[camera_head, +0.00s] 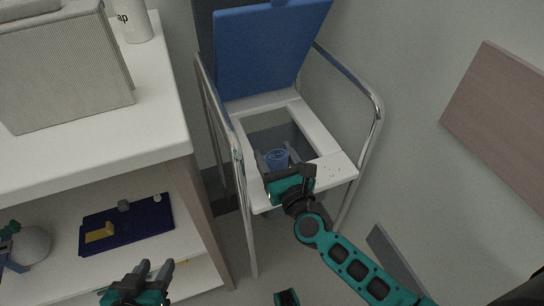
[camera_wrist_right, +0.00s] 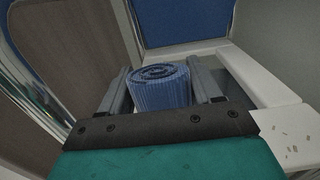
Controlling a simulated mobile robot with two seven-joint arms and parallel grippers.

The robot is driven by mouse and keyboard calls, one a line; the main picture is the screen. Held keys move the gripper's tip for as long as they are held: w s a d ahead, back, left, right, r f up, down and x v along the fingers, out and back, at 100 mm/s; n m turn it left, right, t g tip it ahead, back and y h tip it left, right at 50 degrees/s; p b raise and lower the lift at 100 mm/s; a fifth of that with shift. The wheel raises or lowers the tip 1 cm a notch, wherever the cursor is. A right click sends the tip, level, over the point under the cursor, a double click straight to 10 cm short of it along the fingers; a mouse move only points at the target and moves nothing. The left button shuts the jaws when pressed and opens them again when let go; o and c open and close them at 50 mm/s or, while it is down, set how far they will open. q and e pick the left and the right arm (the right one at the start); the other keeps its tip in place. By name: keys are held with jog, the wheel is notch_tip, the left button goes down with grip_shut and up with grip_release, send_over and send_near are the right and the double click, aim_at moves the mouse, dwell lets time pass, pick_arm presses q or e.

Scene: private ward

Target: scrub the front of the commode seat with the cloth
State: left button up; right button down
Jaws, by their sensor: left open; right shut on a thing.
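The commode seat (camera_head: 327,141) is a white frame around an open middle, with its blue lid or backrest (camera_head: 268,50) upright behind it. Small dark specks (camera_head: 333,170) lie on the front right part of the seat; they also show at the right in the wrist view (camera_wrist_right: 291,138). My right gripper (camera_head: 277,162) is shut on a rolled blue cloth (camera_wrist_right: 160,87), over the front of the seat left of the specks. In the head view the cloth (camera_head: 277,157) shows between the fingers. Whether it touches the seat is hidden. My left gripper (camera_head: 150,272) is open and empty, low before the shelf.
Chrome armrests (camera_head: 372,98) flank the seat on both sides. A white shelf unit (camera_head: 160,120) stands at the left, with a grey box (camera_head: 65,70) and a white bottle (camera_head: 133,22) on top and a dark blue tray (camera_head: 160,212) below. A wall closes the right.

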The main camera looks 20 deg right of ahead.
jog(key=d, duration=0.2)
jog(key=d+b, duration=0.1)
jog(key=d, duration=0.3)
jog(key=shift+w+d+b, duration=0.25)
jog(key=shift+d+b, duration=0.05)
jog(key=shift+b, duration=0.05)
jog(key=shift+d, duration=0.35)
jog(key=d, duration=0.2)
jog(key=d+b, duration=0.1)
jog(key=d, duration=0.1)
jog(key=d+b, duration=0.1)
jog(key=d, duration=0.1)
jog(key=shift+w+d, duration=0.25)
jog(key=shift+d, duration=0.15)
jog(key=shift+d+f, duration=0.1)
jog(key=shift+d, duration=0.55)
jog(key=shift+a, duration=0.1)
